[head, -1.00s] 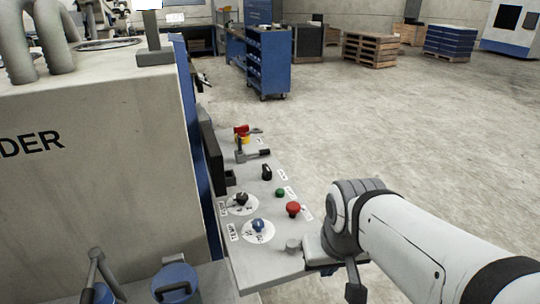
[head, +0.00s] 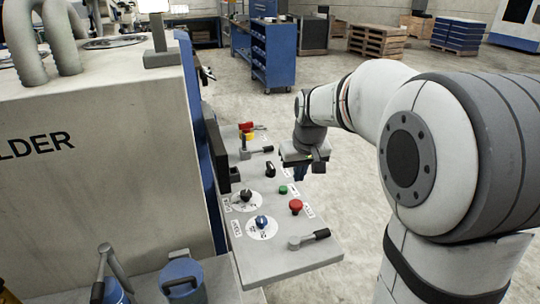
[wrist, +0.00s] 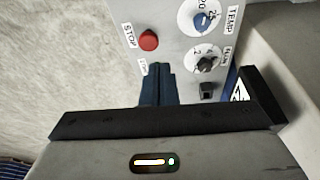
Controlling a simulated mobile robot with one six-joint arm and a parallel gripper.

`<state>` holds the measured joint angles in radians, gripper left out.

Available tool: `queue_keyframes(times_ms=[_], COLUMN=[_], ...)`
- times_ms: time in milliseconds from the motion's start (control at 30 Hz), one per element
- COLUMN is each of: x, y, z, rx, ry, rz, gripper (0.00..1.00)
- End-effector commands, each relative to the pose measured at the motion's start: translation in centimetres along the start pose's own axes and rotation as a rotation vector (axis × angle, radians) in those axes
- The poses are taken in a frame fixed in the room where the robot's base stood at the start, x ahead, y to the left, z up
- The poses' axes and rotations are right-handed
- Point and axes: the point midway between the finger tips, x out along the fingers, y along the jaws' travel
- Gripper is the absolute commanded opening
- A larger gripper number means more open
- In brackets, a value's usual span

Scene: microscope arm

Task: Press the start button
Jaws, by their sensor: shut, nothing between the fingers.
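The green start button (head: 283,189) sits on the grey control panel (head: 285,262), just behind the red STOP button (head: 295,206). In the wrist view the red STOP button (wrist: 149,40) is clear, but the green button is almost wholly hidden behind my fingertips, with only part of its label showing. My gripper (head: 300,174) is in the air above the panel's right edge, beyond the green button in the head view. Its dark blue fingers (wrist: 158,70) are shut together and empty, pointing toward the panel near the green button. I see no clear contact.
The panel also bears a blue TEMP knob (head: 262,222), a black knob (head: 246,196), a black switch (head: 270,169), a lever (head: 310,239) at the front and a red-yellow switch (head: 247,130). The big grey machine (head: 95,150) stands left. Open floor lies right.

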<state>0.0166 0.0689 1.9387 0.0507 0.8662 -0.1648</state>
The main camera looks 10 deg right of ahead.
Motion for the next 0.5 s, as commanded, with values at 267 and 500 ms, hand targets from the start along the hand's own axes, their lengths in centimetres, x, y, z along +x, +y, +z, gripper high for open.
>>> queue_keyframes(times_ms=[267, 500], x=[5.5, 8.0], y=[1.6, 2.1], z=[-10.4, -13.4], rx=[-0.054, -0.075], ry=[0.009, 0.016], rz=[-0.015, -0.02], gripper=[0.0, 0.0])
